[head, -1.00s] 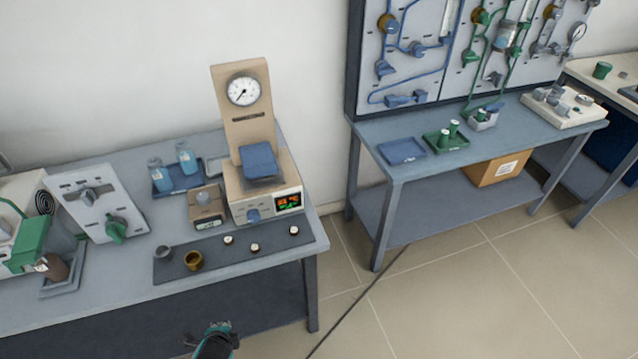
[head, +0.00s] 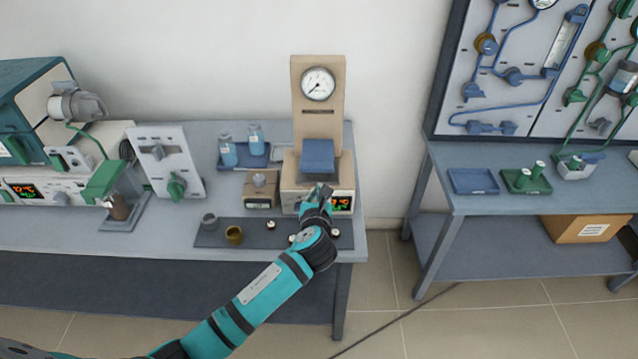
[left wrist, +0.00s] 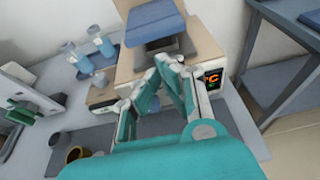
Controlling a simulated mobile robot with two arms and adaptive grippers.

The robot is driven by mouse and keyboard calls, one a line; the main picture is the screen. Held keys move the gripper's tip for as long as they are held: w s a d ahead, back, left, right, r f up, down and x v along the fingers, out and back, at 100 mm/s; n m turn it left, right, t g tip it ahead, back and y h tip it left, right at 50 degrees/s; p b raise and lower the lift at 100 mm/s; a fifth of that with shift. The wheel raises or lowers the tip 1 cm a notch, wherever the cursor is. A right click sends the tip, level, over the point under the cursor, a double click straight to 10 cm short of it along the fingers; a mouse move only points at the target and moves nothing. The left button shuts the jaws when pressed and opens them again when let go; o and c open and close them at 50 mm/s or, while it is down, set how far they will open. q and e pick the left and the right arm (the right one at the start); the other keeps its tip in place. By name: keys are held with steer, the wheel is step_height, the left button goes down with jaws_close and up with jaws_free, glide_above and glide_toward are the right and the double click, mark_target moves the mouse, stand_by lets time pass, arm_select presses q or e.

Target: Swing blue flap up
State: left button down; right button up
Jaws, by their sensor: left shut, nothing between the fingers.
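The blue flap (head: 318,155) is on the front of a beige device (head: 289,196) with a round dial on its tall back panel. It hangs down at a slant over the front and also shows at the top of the left wrist view (left wrist: 154,21). My left gripper (head: 320,190) is in front of the device, just below the flap and apart from it. In the left wrist view its teal fingers (left wrist: 168,62) are shut and empty, under the flap's lower edge. The gripper hides part of the device's front panel. My right gripper is not in view.
A small beige box (head: 261,190) and a blue tray (head: 243,162) with bottles stand left of the device. A dark mat (head: 210,237) with small cups lies in front. Another table (head: 440,165) stands to the right across a floor gap.

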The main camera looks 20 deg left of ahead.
mark_target(318, 158)
arm_select(q)
steer(key=x, duration=0.6)
steer(key=shift+w+a+f, duration=0.1)
steer(key=shift+w+f, duration=0.05)
steer(key=shift+w, duration=0.25)
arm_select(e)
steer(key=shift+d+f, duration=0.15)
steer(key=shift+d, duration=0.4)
